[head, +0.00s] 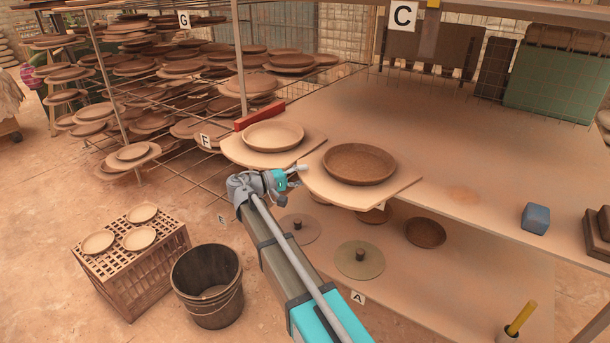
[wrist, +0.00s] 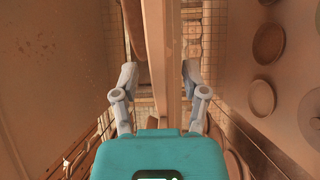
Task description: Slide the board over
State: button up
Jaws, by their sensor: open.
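Two wooden boards jut over the front edge of the shelf in the head view. The left board (head: 238,152) carries a pale round dish (head: 273,136). The right board (head: 397,191) carries a darker brown dish (head: 358,164). My gripper (head: 291,184) is open at the near left corner of the right board. In the wrist view a long board edge (wrist: 161,60) runs between the spread fingers of my gripper (wrist: 158,80), with gaps on both sides. Contact with a board does not show clearly. Which board is meant cannot be told.
A red block (head: 260,115) lies behind the left board. A blue block (head: 535,218) sits at the shelf's right. Below are a lower shelf (head: 440,290) with round discs, a bucket (head: 208,285) and a crate (head: 150,275) bearing dishes. The shelf middle is mostly clear.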

jog(key=v, duration=1)
jog(key=shift+a, duration=0.4)
